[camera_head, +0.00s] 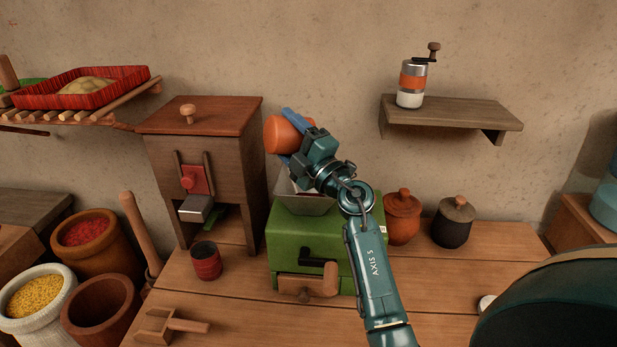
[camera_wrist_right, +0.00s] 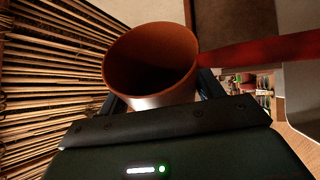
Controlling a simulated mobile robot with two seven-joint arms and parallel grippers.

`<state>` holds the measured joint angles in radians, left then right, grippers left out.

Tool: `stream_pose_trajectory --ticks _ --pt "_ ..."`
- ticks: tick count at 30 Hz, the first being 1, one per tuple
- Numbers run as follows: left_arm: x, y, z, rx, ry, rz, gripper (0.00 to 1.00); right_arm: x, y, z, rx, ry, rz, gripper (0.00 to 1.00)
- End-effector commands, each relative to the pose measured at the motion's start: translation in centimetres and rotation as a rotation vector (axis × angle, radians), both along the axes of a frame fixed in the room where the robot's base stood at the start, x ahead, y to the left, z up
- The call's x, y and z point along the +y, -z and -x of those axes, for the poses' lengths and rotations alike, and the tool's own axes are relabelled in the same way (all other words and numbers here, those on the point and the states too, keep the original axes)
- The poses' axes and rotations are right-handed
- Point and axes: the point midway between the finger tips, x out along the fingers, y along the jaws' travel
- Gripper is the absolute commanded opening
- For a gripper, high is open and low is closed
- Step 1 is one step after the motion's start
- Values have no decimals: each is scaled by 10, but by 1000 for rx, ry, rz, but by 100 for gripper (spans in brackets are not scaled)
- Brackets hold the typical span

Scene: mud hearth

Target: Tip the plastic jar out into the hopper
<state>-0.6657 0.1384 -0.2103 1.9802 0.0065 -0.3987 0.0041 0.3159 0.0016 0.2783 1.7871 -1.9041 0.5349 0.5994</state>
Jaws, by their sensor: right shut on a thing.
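The orange plastic jar (camera_head: 279,136) is held on its side, tilted, above the green mill (camera_head: 308,245). My right gripper (camera_head: 287,136) is shut on it, with blue fingers on either side. The jar's open mouth shows in the right wrist view (camera_wrist_right: 150,62); its inside is dark and I cannot tell whether anything is in it. The pale grey hopper (camera_head: 303,205) sits on top of the green mill, below the jar, partly hidden by my right gripper and wrist. My left gripper is not in view.
A wooden cabinet (camera_head: 205,140) stands close left of the jar. A dark red cup (camera_head: 206,261) and a wooden scoop (camera_head: 166,326) are on the table. An orange lidded pot (camera_head: 402,217) and a dark pot (camera_head: 453,222) stand right of the mill. A grinder (camera_head: 413,82) sits on the wall shelf.

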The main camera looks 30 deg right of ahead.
Motion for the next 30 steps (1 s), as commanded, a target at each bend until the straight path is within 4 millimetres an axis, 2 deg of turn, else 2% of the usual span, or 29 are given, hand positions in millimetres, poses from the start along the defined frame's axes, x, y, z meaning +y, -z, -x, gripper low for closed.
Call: stream_pose_trajectory --ticks 15,30 --pt "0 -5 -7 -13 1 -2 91 -7 -2 -3 -5 -2 -53 43" --pt "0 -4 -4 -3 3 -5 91 -13 -4 -5 -11 -3 -104 43"
